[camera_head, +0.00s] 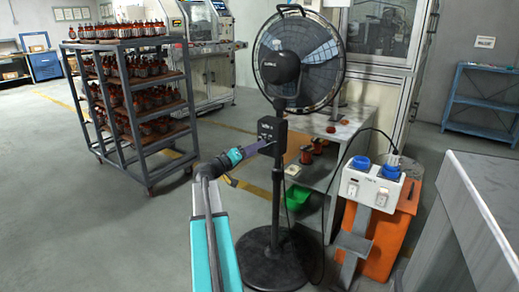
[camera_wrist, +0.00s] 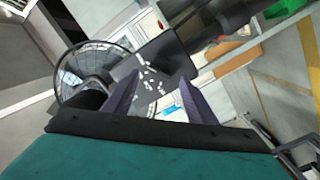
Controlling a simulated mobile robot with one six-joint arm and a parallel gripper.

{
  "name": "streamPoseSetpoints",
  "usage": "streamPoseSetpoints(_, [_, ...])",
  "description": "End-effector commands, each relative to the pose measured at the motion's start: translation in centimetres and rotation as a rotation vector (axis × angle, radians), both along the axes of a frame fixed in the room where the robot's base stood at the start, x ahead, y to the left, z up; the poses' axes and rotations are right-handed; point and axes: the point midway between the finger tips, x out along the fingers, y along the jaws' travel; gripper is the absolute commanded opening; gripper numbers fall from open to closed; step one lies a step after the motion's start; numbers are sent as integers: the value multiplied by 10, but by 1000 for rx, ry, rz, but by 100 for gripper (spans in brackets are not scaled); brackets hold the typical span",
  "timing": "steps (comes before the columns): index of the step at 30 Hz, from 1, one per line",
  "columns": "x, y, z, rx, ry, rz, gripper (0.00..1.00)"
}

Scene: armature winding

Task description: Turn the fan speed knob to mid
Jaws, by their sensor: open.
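The black pedestal fan (camera_head: 285,72) stands upright on a round base, with its control box (camera_head: 270,128) on the pole below the fan head. My gripper (camera_head: 266,145) is at the front of this box, near its lower part. In the wrist view the dark box face (camera_wrist: 148,72) with white markings lies tilted beyond my purple fingers (camera_wrist: 157,84). The fingers are apart, with the box face showing between them. I cannot make out the speed knob or its setting clearly, nor whether a finger touches it. The fan cage (camera_wrist: 85,72) is at left in the wrist view.
A grey workbench (camera_head: 345,128) with brown coils stands behind the fan. An orange bin (camera_head: 385,240) and a white socket box (camera_head: 370,187) are at its right. Open floor lies in front of the rack.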

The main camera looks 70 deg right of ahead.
Motion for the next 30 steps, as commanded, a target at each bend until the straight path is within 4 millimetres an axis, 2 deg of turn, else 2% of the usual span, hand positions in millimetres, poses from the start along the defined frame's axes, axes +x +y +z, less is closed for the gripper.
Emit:
streamPoseSetpoints(3, [-6, -15, 0, 0, 0, -1, 51])
streamPoseSetpoints(9, [-12, -28, 0, 0, 0, 0, 51])
streamPoseSetpoints(20, [-13, -30, 0, 0, 1, 0, 51])
streamPoseSetpoints(27, [-13, -30, 0, 0, 0, 0, 13])
streamPoseSetpoints(30, [-12, -30, -1, 1, 1, 1, 13])
